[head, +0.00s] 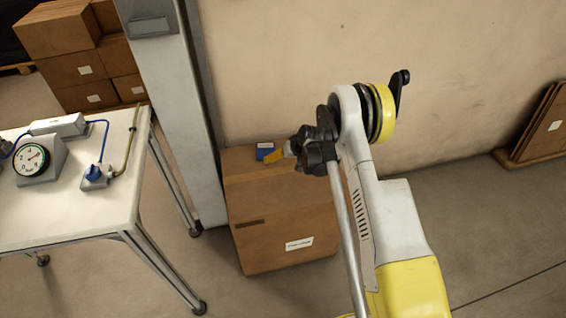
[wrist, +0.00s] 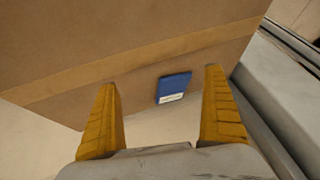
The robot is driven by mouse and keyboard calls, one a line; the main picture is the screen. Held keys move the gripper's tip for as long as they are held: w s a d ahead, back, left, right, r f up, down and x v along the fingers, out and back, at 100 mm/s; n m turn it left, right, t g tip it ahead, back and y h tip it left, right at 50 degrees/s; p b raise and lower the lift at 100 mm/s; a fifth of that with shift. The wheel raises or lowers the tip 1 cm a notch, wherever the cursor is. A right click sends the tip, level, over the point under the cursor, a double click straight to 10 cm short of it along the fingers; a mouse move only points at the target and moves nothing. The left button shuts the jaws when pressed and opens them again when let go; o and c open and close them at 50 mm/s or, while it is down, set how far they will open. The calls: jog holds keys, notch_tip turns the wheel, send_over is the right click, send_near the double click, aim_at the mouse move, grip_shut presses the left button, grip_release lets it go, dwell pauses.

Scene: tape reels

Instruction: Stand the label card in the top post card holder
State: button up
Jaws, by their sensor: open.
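The label card, blue with a white strip, lies on top of a cardboard box near its back left edge in the head view (head: 265,150). In the wrist view the card (wrist: 173,88) shows between the two fingers, closer to the right one, on the brown cardboard. My gripper (head: 279,155) is open and empty, with its yellow fingers just right of the card; in the wrist view its fingertips (wrist: 161,79) are wide apart. I cannot tell the height gap. A grey plate (head: 150,25), which looks like the top card holder, is on the grey post.
The cardboard box (head: 285,235) stands on the floor against the wall, beside the post (head: 180,110). A white table (head: 75,205) with a dial gauge (head: 31,160) and cables stands at the left. Stacked boxes (head: 75,70) are behind it.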

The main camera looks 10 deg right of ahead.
jog(key=p+v, duration=0.4)
jog(key=v, duration=0.7)
jog(key=shift+s+r, duration=0.2)
jog(key=shift+r, duration=0.1)
jog(key=s+a+r, duration=0.1)
jog(key=s+r, duration=0.3)
jog(key=r, duration=0.4)
jog(key=s+a+r+h, duration=0.1)
jog(key=s+r, duration=0.3)
jog(key=r, duration=0.4)
jog(key=s+a+r, duration=0.1)
jog(key=s+r, duration=0.3)
jog(key=r, duration=0.4)
jog(key=s+r+h, duration=0.1)
jog(key=s+r, duration=0.2)
jog(key=s, duration=0.9)
jog(key=s+r+t+h, duration=0.1)
jog(key=s+r, duration=0.2)
jog(key=s, duration=0.8)
jog(key=shift+s+a, duration=0.4)
jog(key=shift+a, duration=0.05)
jog(key=shift+r, duration=0.1)
